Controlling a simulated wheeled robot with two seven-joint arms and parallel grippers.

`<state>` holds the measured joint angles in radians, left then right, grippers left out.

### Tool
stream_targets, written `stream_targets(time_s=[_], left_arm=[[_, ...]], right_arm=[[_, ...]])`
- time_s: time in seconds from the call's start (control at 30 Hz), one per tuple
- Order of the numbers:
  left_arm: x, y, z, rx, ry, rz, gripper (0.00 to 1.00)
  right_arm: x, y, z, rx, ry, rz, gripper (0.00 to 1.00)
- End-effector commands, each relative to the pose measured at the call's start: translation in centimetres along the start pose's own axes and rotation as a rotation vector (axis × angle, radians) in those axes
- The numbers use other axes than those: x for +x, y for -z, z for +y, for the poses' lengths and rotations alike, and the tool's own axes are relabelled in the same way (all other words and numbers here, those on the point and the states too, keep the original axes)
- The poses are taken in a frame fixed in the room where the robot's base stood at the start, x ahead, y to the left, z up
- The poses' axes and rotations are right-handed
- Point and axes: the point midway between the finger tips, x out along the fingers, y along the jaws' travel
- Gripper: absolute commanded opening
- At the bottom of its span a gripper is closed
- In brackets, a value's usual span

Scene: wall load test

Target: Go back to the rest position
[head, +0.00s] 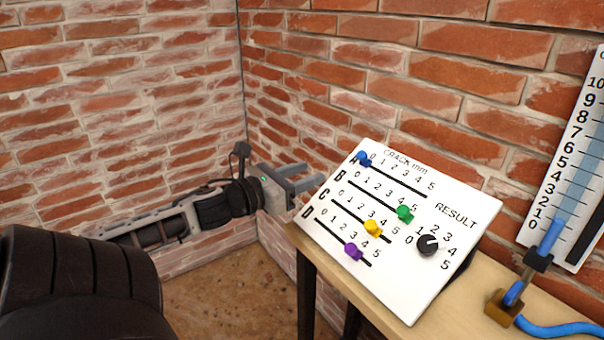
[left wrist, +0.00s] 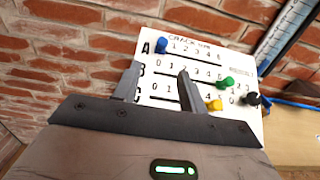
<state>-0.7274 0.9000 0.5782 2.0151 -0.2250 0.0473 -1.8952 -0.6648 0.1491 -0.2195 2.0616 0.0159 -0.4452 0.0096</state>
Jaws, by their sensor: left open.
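My left gripper (head: 314,175) is open and empty, just left of the upper left edge of a tilted white panel (head: 412,290). In the left wrist view its two fingers (left wrist: 160,69) stand apart in front of the panel's left part. No knob is between the fingertips. The panel has four sliders: a blue knob (head: 363,158) near 0 on row A, a green knob (head: 404,213) toward the right of row B, a yellow knob (head: 373,228) on row C and a purple knob (head: 353,251) on row D. My right gripper is not in view.
The panel stands on a wooden table (head: 480,275). A black RESULT dial (head: 428,245) is at its right. Further right are a white scale (head: 567,165) with a blue column and a blue hose (head: 560,327). Brick walls meet in a corner behind my left arm.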

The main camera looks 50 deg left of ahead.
Motion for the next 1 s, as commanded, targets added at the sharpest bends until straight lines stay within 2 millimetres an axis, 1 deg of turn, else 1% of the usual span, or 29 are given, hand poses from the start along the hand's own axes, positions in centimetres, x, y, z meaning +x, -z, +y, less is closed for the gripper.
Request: stream_targets(time_s=[0.1,0.6,0.67,0.7,0.77,0.87,0.9,0.97,1.0], left_arm=[[-0.3,0.0,0.0,0.000,-0.001,0.000,0.42],[-0.2,0.0,0.0,0.000,0.000,0.000,0.42],[-0.3,0.1,0.0,-0.011,-0.005,0.003,0.42],[-0.4,0.5,0.0,-0.042,-0.018,0.008,0.42],[-0.7,1.6,0.0,-0.136,-0.062,0.025,0.42],[-1.9,5.3,-0.4,-0.458,-0.208,0.073,0.42],[-2.7,7.3,-1.0,-0.634,-0.290,0.094,0.42],[-4.2,10.8,-2.5,-0.936,-0.436,0.122,0.42],[-5.2,12.9,-4.0,-1.140,-0.543,0.135,0.42]], right_arm=[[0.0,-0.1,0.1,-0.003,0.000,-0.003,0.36],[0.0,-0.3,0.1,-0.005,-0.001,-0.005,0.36],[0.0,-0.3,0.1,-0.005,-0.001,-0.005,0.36],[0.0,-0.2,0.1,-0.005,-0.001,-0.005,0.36],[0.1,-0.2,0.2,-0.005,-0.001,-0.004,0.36],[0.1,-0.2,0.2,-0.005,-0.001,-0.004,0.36],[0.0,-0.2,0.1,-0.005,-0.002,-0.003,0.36],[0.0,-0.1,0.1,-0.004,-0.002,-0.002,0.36],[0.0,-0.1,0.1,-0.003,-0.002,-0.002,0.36]])
